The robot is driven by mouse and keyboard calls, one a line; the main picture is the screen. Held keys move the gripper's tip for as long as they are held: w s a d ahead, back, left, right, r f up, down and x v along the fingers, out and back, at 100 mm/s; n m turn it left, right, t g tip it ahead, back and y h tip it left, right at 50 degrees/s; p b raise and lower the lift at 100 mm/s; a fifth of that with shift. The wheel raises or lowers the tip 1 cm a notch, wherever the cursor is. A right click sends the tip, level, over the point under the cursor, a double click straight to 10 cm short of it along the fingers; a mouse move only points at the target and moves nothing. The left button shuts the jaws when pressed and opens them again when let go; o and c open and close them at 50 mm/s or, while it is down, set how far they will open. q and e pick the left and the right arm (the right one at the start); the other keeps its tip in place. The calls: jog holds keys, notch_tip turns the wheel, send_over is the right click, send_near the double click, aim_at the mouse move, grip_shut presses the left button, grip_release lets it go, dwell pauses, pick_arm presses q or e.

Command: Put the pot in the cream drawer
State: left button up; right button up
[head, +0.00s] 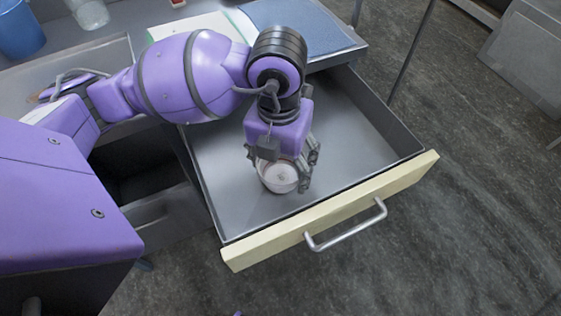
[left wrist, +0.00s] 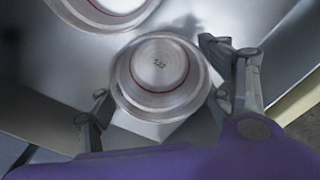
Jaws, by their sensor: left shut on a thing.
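The pot (head: 281,177) is a small, round, whitish vessel inside the open cream-fronted drawer (head: 340,208). My left gripper (head: 283,170) reaches down into the drawer and is shut on the pot, with a finger on either side. In the left wrist view the pot (left wrist: 160,76) shows its round face with a dark red ring and a small dark mark, between the two fingers (left wrist: 158,96). I cannot tell whether the pot touches the drawer floor. My right gripper is not in view.
The drawer's grey floor (head: 355,135) is bare around the pot. The bar handle (head: 346,228) sticks out in front. A blue container (head: 18,35), a clear glass (head: 90,13) and a blue mat (head: 300,25) are on the worktop. A second round shape (left wrist: 100,8) shows partly, perhaps a reflection.

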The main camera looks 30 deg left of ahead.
aim_at(280, 177)
pick_arm(q)
jog(key=o, duration=0.7)
jog(key=shift+f, duration=0.2)
jog(key=o, duration=0.5)
jog(key=shift+r, duration=0.15)
jog(key=shift+r, duration=0.25)
notch_tip(280, 177, up, 12)
jog(key=p, duration=0.1)
jog(key=shift+f, duration=0.1)
